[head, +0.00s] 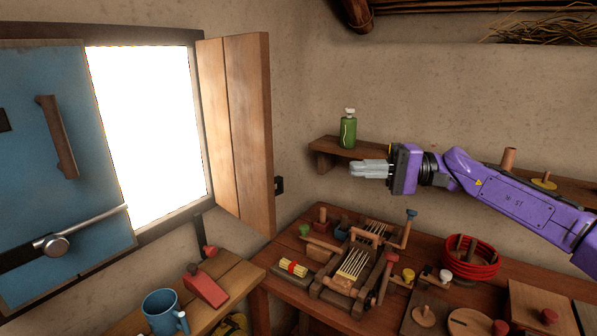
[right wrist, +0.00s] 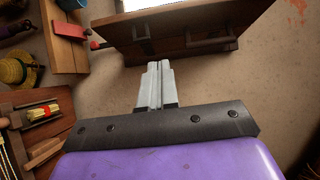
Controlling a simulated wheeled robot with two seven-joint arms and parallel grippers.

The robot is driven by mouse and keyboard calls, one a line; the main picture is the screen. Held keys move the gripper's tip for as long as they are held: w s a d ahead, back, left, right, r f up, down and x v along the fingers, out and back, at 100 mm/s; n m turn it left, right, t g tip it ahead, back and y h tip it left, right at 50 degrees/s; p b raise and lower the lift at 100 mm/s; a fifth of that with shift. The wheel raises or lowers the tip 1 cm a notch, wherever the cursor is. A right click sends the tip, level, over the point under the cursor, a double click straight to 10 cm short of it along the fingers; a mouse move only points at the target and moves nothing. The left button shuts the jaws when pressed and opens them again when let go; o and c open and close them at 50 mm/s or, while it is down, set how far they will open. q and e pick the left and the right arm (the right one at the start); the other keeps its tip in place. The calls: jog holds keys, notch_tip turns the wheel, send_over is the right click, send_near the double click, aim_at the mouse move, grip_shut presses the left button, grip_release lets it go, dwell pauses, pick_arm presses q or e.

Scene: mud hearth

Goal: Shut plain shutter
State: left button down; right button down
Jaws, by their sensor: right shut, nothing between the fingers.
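The plain shutter (head: 248,135) is a bare wooden panel of upright boards, hinged at the right side of the bright window opening. It stands open, swung out into the room. The blue shutter (head: 60,140) at the left has a brown upright handle and a metal bar across its lower part. My right gripper (head: 356,170) is shut and empty, to the right of the plain shutter and apart from it, in front of the small wall shelf. In the right wrist view its closed fingers (right wrist: 154,86) point toward wooden parts near the window. My left gripper is out of view.
A green bottle (head: 348,131) stands on the wall shelf (head: 327,147) behind my gripper. Below, a workbench holds a wooden frame device (head: 350,270), a red coil (head: 470,258) and several small tools. A blue mug (head: 162,312) and red block (head: 206,288) sit on the nearer table.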

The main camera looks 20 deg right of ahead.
jog(key=s+p+x, duration=0.2)
jog(key=p+x, duration=0.1)
jog(key=x, duration=1.1)
jog(key=shift+a+f+p, duration=0.2)
jog(key=shift+a+p, duration=0.15)
jog(key=shift+a, duration=0.1)
jog(key=shift+s, duration=0.1)
